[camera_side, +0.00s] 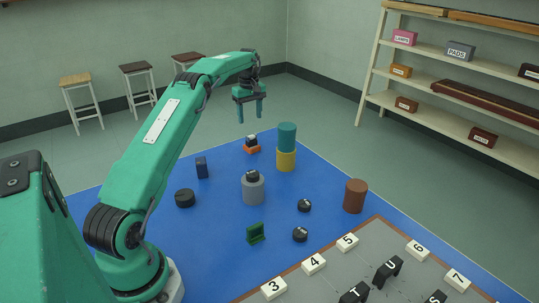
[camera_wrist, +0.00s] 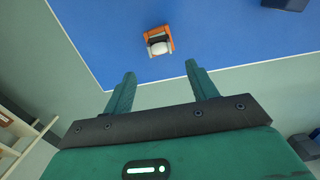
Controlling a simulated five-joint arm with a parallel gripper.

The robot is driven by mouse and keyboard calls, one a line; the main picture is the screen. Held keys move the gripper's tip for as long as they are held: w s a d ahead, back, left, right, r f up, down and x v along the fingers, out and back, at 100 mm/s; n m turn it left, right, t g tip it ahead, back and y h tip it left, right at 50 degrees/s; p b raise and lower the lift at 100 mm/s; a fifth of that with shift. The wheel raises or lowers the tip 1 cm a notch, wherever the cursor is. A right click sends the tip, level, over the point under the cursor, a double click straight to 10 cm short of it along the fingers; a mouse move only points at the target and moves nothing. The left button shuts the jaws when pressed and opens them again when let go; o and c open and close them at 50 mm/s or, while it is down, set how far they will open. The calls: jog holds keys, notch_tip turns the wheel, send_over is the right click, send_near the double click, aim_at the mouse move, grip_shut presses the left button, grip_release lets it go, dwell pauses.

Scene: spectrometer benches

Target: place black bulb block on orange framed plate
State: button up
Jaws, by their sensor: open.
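The orange framed plate (camera_side: 253,150) lies near the far edge of the blue mat, and it shows near the top of the wrist view (camera_wrist: 156,30). The black bulb block (camera_side: 251,140) sits on this plate. In the wrist view its white bulb (camera_wrist: 159,48) and a little of its dark body show within the orange frame. My gripper (camera_side: 249,120) is above the plate, apart from the block. Its two fingers (camera_wrist: 160,76) are spread, with nothing between them.
A teal cylinder (camera_side: 287,137) stands on a yellow one (camera_side: 286,160), close right of the plate. A grey cylinder (camera_side: 253,190) with a black piece on top, a dark blue block (camera_side: 202,167) and a brown cylinder (camera_side: 355,196) stand on the blue mat (camera_side: 225,225).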

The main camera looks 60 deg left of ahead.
jog(key=shift+r, duration=1.4)
jog(key=s+d+r+m+t, duration=0.1)
jog(key=s+d+r+m, duration=0.25)
jog(key=d+r, duration=0.6)
jog(key=s+d+r+m+t, duration=0.15)
jog(key=d+r+m, duration=0.45)
jog(key=d, duration=0.7)
jog(key=s+d+r+m+t, duration=0.15)
jog(key=s+d+m, duration=0.25)
jog(key=s+d, duration=0.75)
jog(key=s+d+f+m, duration=0.2)
jog(key=s+f, duration=0.1)
jog(key=s, duration=0.3)
jog(key=s+d+f+m+t, duration=0.1)
jog(key=s+d+f+m, duration=0.1)
jog(key=s, duration=0.4)
notch_tip(320, 180, down, 2)
jog(key=shift+s+d+f+t, duration=0.1)
jog(key=shift+s+d+t, duration=0.2)
jog(key=shift+d, duration=0.45)
